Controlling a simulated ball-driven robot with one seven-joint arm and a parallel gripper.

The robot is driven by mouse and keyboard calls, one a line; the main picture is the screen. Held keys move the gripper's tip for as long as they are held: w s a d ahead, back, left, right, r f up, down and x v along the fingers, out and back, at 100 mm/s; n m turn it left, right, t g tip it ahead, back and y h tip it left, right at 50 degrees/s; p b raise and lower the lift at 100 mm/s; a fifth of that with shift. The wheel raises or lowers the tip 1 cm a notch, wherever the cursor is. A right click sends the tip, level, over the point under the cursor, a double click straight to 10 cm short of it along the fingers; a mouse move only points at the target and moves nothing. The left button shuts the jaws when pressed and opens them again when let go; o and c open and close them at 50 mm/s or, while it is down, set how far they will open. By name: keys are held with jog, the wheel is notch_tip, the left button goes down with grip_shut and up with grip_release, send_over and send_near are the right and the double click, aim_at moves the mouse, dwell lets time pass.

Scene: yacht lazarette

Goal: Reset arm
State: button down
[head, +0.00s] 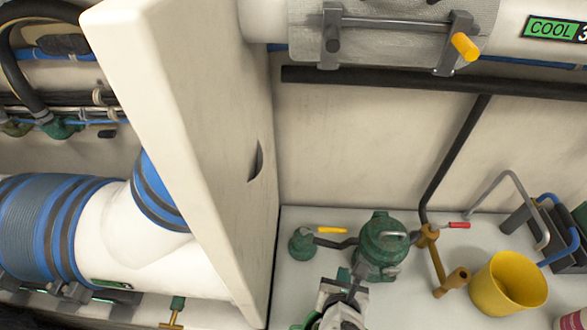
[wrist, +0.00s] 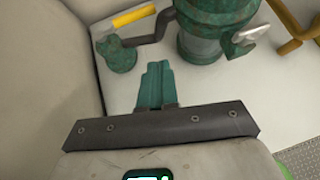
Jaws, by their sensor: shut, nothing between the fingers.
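My gripper (wrist: 157,68) shows in the wrist view with its two teal fingers side by side, shut and empty over the white floor. In the head view my gripper (head: 345,275) is at the bottom middle, close in front of a green weathered pump-like body (head: 382,245). That green body also stands just beyond the fingers in the wrist view (wrist: 202,45). My arm's lower part is cut off by the bottom edge of the head view.
A cream partition (head: 195,130) rises left of my gripper. A yellow-handled valve (head: 332,230) sits beside the green body. A bronze pipe fitting (head: 437,262) and a yellow bucket (head: 508,285) stand to the right. A dark pipe (head: 455,160) runs along the back wall.

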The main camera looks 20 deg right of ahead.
jog(key=s+d+m+g+y, duration=0.1)
jog(key=s+m, duration=0.4)
jog(key=m, duration=0.5)
jog(key=s+d+f+m+g+y, duration=0.1)
jog(key=s+d+m+g, duration=0.3)
jog(key=m, duration=0.6)
jog(key=s+d+f+m+g+y, duration=0.1)
jog(key=s+d+m+g+y, duration=0.1)
jog(key=s+m, duration=0.5)
jog(key=shift+d+m+g+y+b, duration=0.45)
jog(key=shift+d+m, duration=0.8)
jog(key=shift+m, duration=0.65)
